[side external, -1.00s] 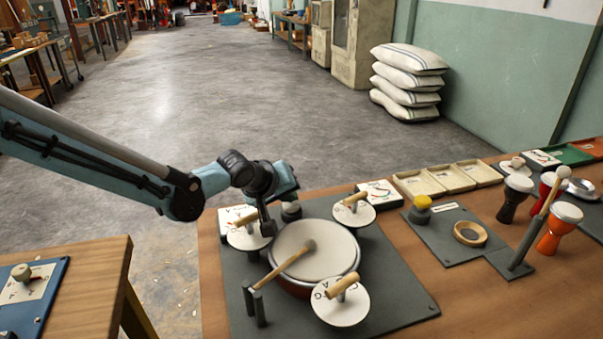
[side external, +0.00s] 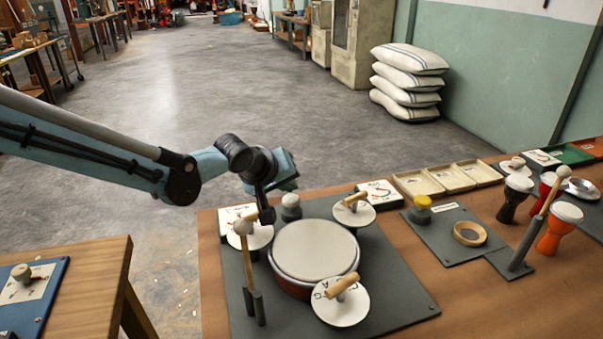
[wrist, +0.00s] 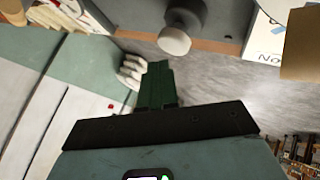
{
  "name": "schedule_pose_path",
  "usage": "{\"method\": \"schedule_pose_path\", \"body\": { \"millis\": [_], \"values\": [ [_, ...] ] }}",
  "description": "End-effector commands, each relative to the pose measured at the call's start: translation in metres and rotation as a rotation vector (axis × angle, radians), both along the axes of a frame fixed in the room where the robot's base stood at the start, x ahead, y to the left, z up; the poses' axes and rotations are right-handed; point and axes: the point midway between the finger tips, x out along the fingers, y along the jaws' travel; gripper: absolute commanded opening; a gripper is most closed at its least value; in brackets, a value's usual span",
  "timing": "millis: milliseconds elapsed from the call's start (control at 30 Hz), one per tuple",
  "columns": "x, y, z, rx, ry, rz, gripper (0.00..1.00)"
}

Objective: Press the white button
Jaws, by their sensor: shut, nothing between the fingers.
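The white button (side external: 291,201) is a pale round cap on a dark base, behind the drum (side external: 314,250) on the grey board. It also shows in the wrist view as a pale cap (wrist: 174,40) on a dark cylinder, beyond my fingertips. My gripper (side external: 267,217) is shut and empty. It points down just left of the button, over the far-left round plate, and appears apart from the button. My closed fingers also show in the wrist view (wrist: 158,72). A mallet (side external: 245,250) stands upright at the drum's left; its head overlaps the left plate in the picture.
Round plates with wooden handles, such as the front one (side external: 340,302), surround the drum. A yellow button (side external: 421,204) and a wooden ring (side external: 469,233) are on another board at right. Small goblet drums (side external: 558,229) stand farther right. A wooden table (side external: 95,270) is at lower left.

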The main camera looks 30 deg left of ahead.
Motion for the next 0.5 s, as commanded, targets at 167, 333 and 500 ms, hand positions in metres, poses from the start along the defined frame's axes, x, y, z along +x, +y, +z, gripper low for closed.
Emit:
{"method": "schedule_pose_path", "body": {
  "millis": [167,333,500],
  "values": [
    [0.000,0.000,0.007,0.000,0.000,0.000,0.00],
    [0.000,0.000,0.022,0.000,0.000,0.000,0.00],
    [0.000,0.000,0.038,0.000,0.000,0.000,0.00]
  ]
}}
